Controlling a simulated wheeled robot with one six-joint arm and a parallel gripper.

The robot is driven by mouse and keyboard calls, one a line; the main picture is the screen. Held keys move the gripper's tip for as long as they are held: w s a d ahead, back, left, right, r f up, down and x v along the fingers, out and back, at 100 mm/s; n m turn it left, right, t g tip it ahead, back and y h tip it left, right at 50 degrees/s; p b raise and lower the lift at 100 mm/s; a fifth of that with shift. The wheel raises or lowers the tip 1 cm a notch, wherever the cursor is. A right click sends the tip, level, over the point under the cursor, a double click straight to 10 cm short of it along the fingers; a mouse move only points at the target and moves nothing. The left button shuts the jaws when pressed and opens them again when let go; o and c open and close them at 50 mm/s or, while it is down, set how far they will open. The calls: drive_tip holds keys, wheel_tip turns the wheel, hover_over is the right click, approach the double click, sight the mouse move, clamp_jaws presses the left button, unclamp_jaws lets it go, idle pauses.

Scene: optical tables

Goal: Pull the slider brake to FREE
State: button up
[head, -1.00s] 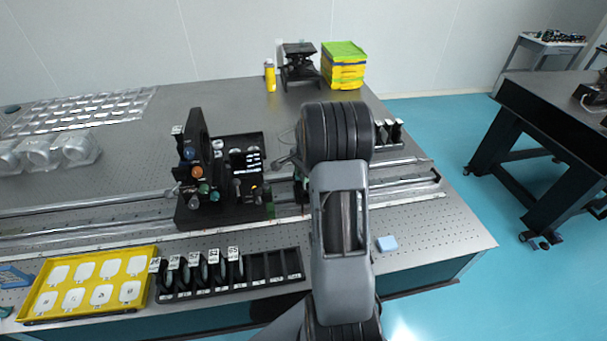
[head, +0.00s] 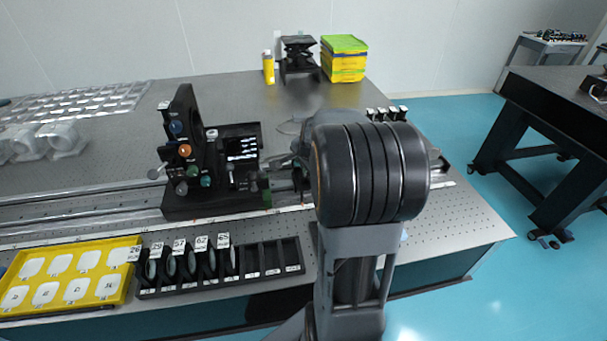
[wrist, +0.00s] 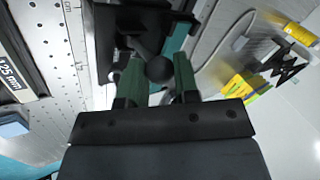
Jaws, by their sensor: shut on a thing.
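The black slider carriage (head: 205,203) sits on the long rails. It carries an upright black mount with coloured knobs (head: 185,150) and a small lit display (head: 241,149). My gripper (head: 266,190) reaches in from the right at the carriage's right side, mostly hidden by my own arm in the head view. In the wrist view, the green fingers of my gripper (wrist: 158,80) are shut on a dark round ball knob (wrist: 159,68) on a short lever, the slider brake. No brake label is readable.
A lens rack (head: 220,272) and a yellow tray (head: 72,272) of white pieces lie along the table's front edge. Yellow and green boxes (head: 344,60) and a yellow bottle (head: 268,68) stand at the back. Another dark table (head: 560,115) stands at the right across clear floor.

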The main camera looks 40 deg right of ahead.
sight(307, 189)
drive_tip(key=s+t+b, duration=0.1)
drive_tip(key=b, duration=0.4)
drive_tip(key=a+f+t+h+b, duration=0.1)
drive_tip(key=t+b, duration=0.1)
drive_tip(key=b, duration=0.4)
drive_tip(key=s+t+h+b, duration=0.1)
drive_tip(key=t+b, duration=0.1)
drive_tip(key=b, duration=0.3)
drive_tip(key=shift+s+a+f, duration=0.15)
drive_tip(key=shift+s+f, duration=0.2)
drive_tip(key=shift+f, duration=0.05)
drive_tip(key=b, duration=0.2)
drive_tip(key=t+b, duration=0.1)
drive_tip(key=b, duration=0.1)
drive_tip(key=shift+s+a+h+b, duration=0.1)
drive_tip(key=shift+s+h+b, duration=0.15)
drive_tip(key=shift+h+b, duration=0.15)
drive_tip(key=shift+s+b, duration=0.15)
drive_tip(key=shift+b, duration=0.65)
drive_tip(key=shift+a+r+t+b, duration=0.1)
drive_tip(key=shift+r+t+b, duration=0.05)
drive_tip(key=shift+t+b, duration=0.3)
drive_tip(key=o, duration=0.9)
drive_tip(key=shift+r, duration=0.1)
